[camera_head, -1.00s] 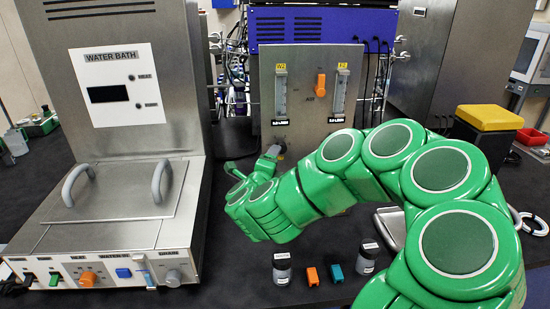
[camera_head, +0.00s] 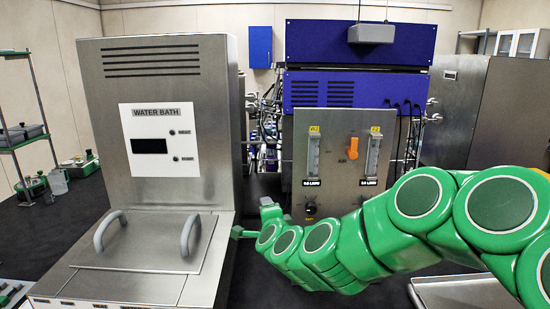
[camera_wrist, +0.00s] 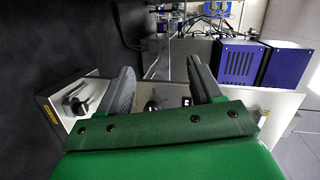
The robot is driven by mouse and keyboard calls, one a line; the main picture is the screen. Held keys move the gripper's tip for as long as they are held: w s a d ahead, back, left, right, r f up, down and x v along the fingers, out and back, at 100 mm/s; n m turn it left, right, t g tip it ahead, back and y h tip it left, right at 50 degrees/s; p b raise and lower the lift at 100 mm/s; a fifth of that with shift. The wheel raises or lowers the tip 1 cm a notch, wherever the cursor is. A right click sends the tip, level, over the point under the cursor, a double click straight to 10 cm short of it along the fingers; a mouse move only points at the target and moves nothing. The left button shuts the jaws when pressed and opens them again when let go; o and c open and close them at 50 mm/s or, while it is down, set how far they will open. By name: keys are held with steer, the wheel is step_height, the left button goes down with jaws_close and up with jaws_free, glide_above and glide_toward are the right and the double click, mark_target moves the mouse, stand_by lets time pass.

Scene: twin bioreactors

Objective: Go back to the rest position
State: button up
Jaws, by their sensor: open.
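My green arm reaches in from the right in the head view. My gripper (camera_head: 254,218) is in front of the lower left of the steel gas panel (camera_head: 335,185), near the water bath's right side; its fingers are mostly hidden there. In the wrist view my gripper (camera_wrist: 160,66) shows two dark fingers spread apart, with nothing between them. The panel also shows in the wrist view (camera_wrist: 55,118), behind the fingers, with a black knob (camera_wrist: 76,101) left of them. In the head view, the black knob (camera_head: 311,208) sits low on the panel, apart from my gripper.
The water bath (camera_head: 165,75) with its two-handled lid (camera_head: 140,255) stands at left. A blue unit (camera_head: 360,45) stands behind the panel. A metal tray (camera_head: 465,293) lies at lower right under my arm. Dark bench top is free between bath and panel.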

steer(key=s+f+n+g+y, duration=0.35)
steer(key=s+n+g, duration=0.6)
steer(key=s, duration=0.75)
steer(key=s+d+n+g+h, duration=0.1)
steer(key=s+d+g+h, duration=0.1)
steer(key=s+d, duration=0.3)
steer(key=s+d+f+n+g+h, duration=0.1)
steer(key=s+d, duration=0.5)
steer(key=s, duration=0.7)
steer(key=s+d+f+n+g+h, duration=0.1)
steer(key=s+d+n+g+h, duration=0.2)
steer(key=s, duration=0.6)
steer(key=d+g, duration=0.1)
steer(key=d, duration=0.1)
steer(key=shift+d, duration=0.35)
steer(key=shift+f+g, duration=0.1)
steer(key=shift+g, duration=0.15)
